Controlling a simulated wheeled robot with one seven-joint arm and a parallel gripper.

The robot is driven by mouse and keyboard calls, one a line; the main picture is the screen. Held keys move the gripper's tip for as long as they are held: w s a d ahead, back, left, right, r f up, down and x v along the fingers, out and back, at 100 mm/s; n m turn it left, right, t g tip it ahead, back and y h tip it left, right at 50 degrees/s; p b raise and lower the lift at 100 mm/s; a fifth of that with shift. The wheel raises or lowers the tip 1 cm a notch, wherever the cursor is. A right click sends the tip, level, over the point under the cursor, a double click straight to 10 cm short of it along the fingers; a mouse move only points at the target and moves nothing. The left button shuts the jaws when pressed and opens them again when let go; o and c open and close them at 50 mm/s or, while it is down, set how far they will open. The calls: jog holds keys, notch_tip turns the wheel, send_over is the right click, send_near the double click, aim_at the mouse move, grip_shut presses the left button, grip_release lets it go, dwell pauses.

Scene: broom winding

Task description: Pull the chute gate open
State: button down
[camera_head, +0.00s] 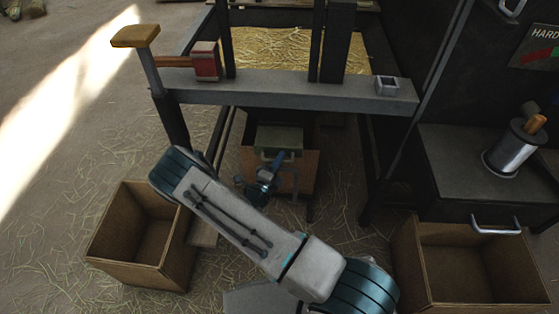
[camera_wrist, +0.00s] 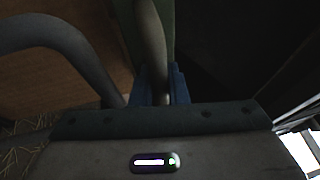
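The chute gate (camera_head: 279,137) is a grey-green panel under the bench, above a wooden box front, with a light bar handle (camera_head: 290,156) on it. In the wrist view the grey handle bar (camera_wrist: 150,35) runs down in front of the green panel (camera_wrist: 166,22) and passes between the blue fingers. My gripper (camera_head: 278,158) reaches in under the bench at the handle. In the wrist view the gripper (camera_wrist: 163,84) has its fingers close on both sides of the bar and looks shut on it. The fingertip contact is dark and partly hidden.
A wooden box (camera_head: 313,171) with another grey handle (camera_wrist: 62,38) sits just below the gate. Open wooden crates stand at left (camera_head: 128,262) and right (camera_head: 462,290). Bench legs flank my arm. A grey bench beam (camera_head: 290,90) crosses above. Straw litters the floor.

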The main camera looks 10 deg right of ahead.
jog(key=s+a+p, duration=0.2)
jog(key=s, duration=0.5)
jog(key=s+a+p, duration=0.2)
jog(key=s, duration=0.5)
jog(key=shift+s+a+p, duration=0.3)
jog(key=shift+a+p, duration=0.1)
jog(key=c, duration=1.7)
grip_release()
jog(key=shift+s+a, duration=0.1)
jog(key=shift+a, duration=0.05)
jog(key=p+v, duration=0.1)
jog(key=v, duration=1.2)
jog(key=shift+s+a+p, duration=0.15)
jog(key=shift+s+p, duration=0.25)
